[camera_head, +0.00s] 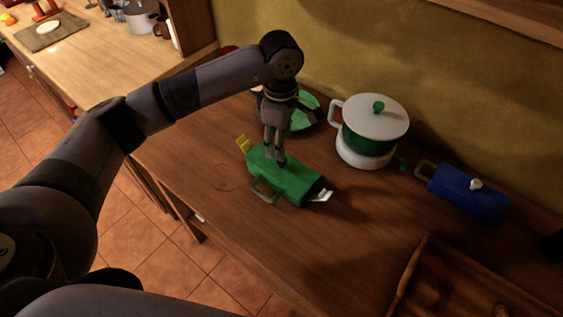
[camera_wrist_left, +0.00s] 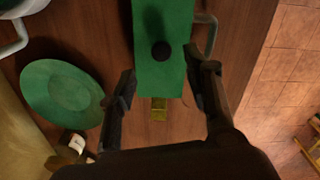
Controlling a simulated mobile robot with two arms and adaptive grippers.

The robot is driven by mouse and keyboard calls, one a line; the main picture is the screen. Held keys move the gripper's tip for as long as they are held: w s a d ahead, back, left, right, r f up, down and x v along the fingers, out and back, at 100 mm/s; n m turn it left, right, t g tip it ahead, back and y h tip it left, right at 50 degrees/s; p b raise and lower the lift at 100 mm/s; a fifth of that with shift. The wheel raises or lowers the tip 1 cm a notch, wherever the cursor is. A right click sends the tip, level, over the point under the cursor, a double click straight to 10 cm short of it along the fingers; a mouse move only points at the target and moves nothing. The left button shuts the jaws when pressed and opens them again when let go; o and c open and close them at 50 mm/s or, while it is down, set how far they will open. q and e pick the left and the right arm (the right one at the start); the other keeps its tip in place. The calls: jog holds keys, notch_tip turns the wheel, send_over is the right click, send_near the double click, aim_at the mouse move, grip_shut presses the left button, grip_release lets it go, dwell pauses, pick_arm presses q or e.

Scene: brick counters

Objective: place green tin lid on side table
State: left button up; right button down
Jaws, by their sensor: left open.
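A green rectangular tin (camera_head: 290,178) stands on the dark wooden counter, with a handle on its near side. Its green lid with a dark round knob shows in the left wrist view as the lid (camera_wrist_left: 161,22). My left gripper (camera_head: 276,157) points down just over the lid, its fingers covering the knob in the head view. In the left wrist view the gripper (camera_wrist_left: 160,65) is open, with fingers apart on either side of the lid's near end. Nothing is between them but the lid and knob below. I cannot tell which surface is the side table. My right gripper is not in view.
A green plate (camera_head: 302,112) lies behind my gripper. A white pot with a green band (camera_head: 367,143) and a blue tin (camera_head: 466,197) stand to the right. A wooden tray (camera_head: 432,262) is at lower right. A lighter counter (camera_head: 95,62) is at upper left.

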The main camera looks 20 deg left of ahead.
aim_at(281, 163)
pick_arm(q)
jog(key=shift+f, duration=0.25)
jog(key=f+p, duration=0.1)
jog(key=f, duration=0.1)
jog(key=f+p, duration=0.1)
jog(key=shift+s+f+p, duration=0.2)
jog(key=shift+f+p, duration=0.1)
jog(key=shift+f, duration=0.6)
jog(key=shift+c, duration=1.3)
grip_shut()
